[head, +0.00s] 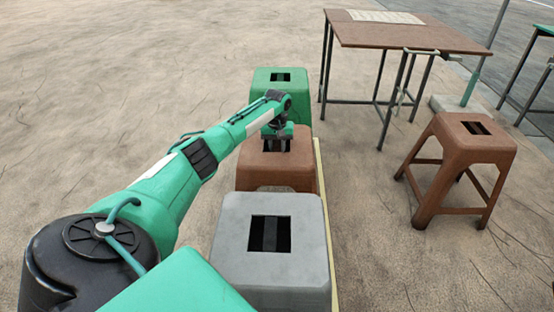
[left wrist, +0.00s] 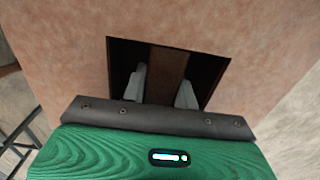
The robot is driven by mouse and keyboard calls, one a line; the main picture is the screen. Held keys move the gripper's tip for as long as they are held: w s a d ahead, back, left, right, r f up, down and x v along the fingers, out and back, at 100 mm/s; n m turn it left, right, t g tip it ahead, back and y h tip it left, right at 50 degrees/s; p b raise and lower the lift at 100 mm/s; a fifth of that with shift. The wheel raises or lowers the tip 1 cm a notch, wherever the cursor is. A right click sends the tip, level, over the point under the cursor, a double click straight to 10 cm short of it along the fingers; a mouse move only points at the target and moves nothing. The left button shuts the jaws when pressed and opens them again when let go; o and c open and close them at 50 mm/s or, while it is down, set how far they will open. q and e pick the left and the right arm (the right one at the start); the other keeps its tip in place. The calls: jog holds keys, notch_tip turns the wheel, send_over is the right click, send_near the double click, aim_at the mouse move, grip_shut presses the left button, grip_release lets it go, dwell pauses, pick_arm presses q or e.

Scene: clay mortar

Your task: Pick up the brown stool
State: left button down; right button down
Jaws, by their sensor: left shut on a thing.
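The brown stool (head: 262,175) stands in a row between a green stool and a grey stool. My left gripper (head: 277,143) reaches down onto its seat from above. In the left wrist view the reddish-brown seat (left wrist: 215,35) fills most of the picture. There the two pale fingers of my left gripper (left wrist: 160,90) go into the dark square opening, one on each side of a brown centre bar. The gripper is shut on that bar. The fingertips' lower ends are hidden in the opening. My right gripper is in neither view.
The green stool (head: 271,90) is close behind and the grey stool (head: 232,256) close in front. A second brown stool (head: 474,138) stands apart at the right. A brown table (head: 400,34) is at the back right. The floor at the left is clear.

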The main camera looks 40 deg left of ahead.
pick_arm(q)
jog(key=shift+r, duration=0.25)
